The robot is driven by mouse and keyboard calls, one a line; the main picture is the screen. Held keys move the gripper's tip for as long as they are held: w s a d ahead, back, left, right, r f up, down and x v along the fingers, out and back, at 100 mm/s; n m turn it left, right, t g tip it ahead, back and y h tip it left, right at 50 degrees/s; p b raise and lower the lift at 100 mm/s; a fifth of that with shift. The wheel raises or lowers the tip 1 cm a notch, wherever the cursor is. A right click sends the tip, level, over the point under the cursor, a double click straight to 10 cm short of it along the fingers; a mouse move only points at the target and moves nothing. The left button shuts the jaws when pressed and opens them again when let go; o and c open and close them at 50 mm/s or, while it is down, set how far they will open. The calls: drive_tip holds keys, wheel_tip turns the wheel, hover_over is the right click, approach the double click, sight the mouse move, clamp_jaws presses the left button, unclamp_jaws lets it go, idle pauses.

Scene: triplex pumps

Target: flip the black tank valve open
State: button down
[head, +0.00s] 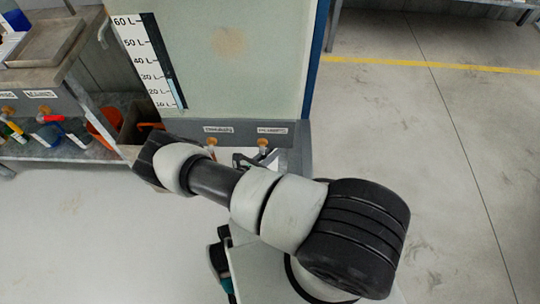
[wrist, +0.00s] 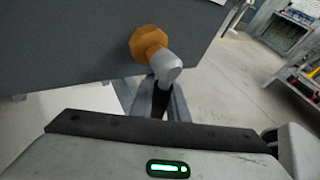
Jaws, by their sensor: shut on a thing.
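The tank (head: 235,50) stands at the top middle in the head view, with two orange valve fittings under labels on its lower front. The right fitting (head: 263,143) is right above my gripper (head: 257,160), which is partly hidden by my arm. In the wrist view the orange hex fitting (wrist: 150,41) carries a silver valve body (wrist: 167,66). A black valve handle (wrist: 160,98) hangs down from it, between the fingers of my gripper (wrist: 160,108). My gripper is shut on this handle. The lower end of the handle is hidden by my gripper.
The other orange fitting (head: 212,142) is to the left on the tank front. A workbench (head: 45,60) with a lower shelf of coloured tools stands at the left. The floor (head: 440,150) to the right is clear.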

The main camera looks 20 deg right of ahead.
drive_tip(key=c, duration=1.7)
unclamp_jaws()
drive_tip(key=p+v, duration=0.2)
drive_tip(key=v, duration=1.5)
drive_tip(key=shift+s+a+p, duration=0.15)
drive_tip(key=shift+a+p, duration=0.05)
drive_tip(key=shift+p, duration=0.1)
